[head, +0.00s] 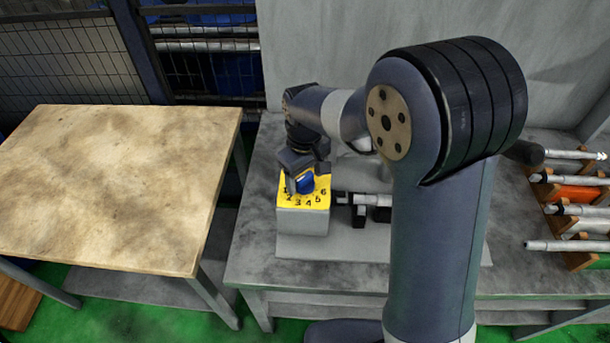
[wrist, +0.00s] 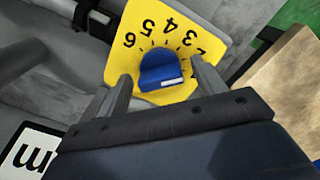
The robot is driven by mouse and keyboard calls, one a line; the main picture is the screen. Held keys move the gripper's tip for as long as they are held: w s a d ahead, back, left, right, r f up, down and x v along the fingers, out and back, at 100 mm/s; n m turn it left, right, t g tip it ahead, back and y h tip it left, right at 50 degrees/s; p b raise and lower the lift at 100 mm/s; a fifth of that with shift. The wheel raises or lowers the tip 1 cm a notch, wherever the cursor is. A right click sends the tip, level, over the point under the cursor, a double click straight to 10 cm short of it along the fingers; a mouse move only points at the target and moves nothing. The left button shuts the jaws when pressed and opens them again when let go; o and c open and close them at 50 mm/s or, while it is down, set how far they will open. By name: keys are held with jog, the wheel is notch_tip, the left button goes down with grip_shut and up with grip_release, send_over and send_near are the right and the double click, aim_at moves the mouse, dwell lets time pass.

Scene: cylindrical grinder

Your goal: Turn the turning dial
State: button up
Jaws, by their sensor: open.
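The turning dial is a blue knob (head: 305,184) on a yellow plate (head: 318,200) marked with black numbers, on top of a grey box (head: 302,222). In the wrist view the blue knob (wrist: 162,72) has a white mark on its side towards my gripper, and the yellow plate (wrist: 130,62) shows numbers along its far edge. My gripper (wrist: 160,82) is open, with one finger on each side of the knob. I cannot tell whether either finger touches it. In the head view my gripper (head: 302,172) is above the box and partly hides the plate.
The box stands on a grey machine bench (head: 255,255). A wooden-topped table (head: 120,180) stands to the left. A rack (head: 572,193) with several metal rods stands at the right. My arm hides the middle of the bench. Fence panels (head: 75,65) stand behind the table.

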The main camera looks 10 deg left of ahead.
jog(key=shift+f, duration=0.35)
jog(key=shift+c, duration=0.4)
jog(key=c, duration=0.9)
jog(key=shift+o, duration=0.2)
jog(key=shift+n, duration=0.4)
jog(key=n, duration=0.5)
jog(key=shift+b, duration=0.3)
jog(key=n, duration=0.6)
